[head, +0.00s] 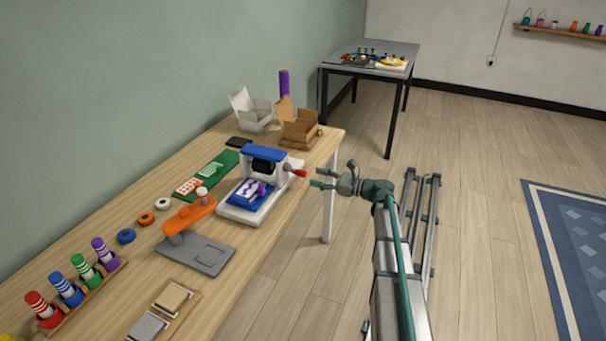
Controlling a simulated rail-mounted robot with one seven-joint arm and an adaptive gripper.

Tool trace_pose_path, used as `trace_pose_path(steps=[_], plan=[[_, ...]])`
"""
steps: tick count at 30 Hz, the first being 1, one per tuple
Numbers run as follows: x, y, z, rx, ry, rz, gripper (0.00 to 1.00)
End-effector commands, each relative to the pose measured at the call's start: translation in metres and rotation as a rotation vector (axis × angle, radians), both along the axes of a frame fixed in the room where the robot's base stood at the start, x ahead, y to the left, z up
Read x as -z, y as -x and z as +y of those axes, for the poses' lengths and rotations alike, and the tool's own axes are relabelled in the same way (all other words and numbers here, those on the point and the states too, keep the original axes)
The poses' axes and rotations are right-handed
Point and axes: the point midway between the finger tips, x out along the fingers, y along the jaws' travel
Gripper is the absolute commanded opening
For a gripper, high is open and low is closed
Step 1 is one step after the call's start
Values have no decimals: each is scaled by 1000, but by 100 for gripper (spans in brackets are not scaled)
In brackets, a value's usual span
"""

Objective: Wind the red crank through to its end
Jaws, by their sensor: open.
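The red crank (299,172) sticks out from the right side of a small white press (286,170) with a blue top, which stands on the wooden table near its right edge. A blue block with a white and purple pattern (251,194) lies on the press bed, under the dark roller. My gripper (316,178) is just right of the crank handle, fingers pointing left toward it. The fingers are apart and appear to hold nothing. Whether a fingertip touches the handle cannot be told at this size.
An orange lever tool (190,214) on a grey base stands in front of the press. Open boxes (299,129) stand behind it, and a green mat (207,175) lies to its left.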

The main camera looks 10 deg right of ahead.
Motion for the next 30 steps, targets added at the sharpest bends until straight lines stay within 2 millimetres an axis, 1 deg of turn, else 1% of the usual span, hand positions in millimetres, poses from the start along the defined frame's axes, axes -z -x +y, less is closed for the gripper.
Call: trace_pose_path(steps=[1,3,10,15,23,24,26,30], plan=[[0,-7,9,-3,0,0,52],[0,-14,18,-2,-1,0,52],[0,-31,42,-1,1,-1,52],[0,-35,49,0,1,-1,52],[0,-36,49,0,2,-1,52],[0,-36,49,0,2,-1,48],[0,-36,49,0,2,-1,38],[0,-36,49,0,2,-1,15]])
